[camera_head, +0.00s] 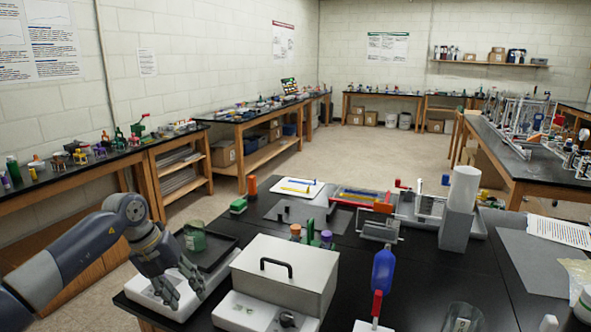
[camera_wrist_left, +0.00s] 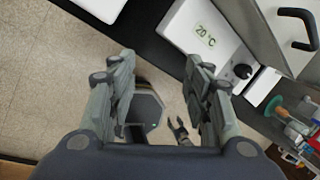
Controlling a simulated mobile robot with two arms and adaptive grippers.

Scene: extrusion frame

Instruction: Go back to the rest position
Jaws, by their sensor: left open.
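My left gripper (camera_head: 181,287) comes in from the left in the head view, above the front left part of the black table (camera_head: 415,275). Its fingers point down, over or near a white tray-like base (camera_head: 150,298). In the left wrist view the two fingers of the left gripper (camera_wrist_left: 160,100) stand well apart with nothing between them. Past them I see the floor and part of my own body.
A grey lidded box with a black handle (camera_head: 285,272) stands right of the gripper. A dark tray with a green beaker (camera_head: 194,236) lies behind it. A blue bottle (camera_head: 383,270) stands at the middle. A white device (camera_wrist_left: 205,35) reads 20 °C. Open floor (camera_head: 330,160) lies beyond.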

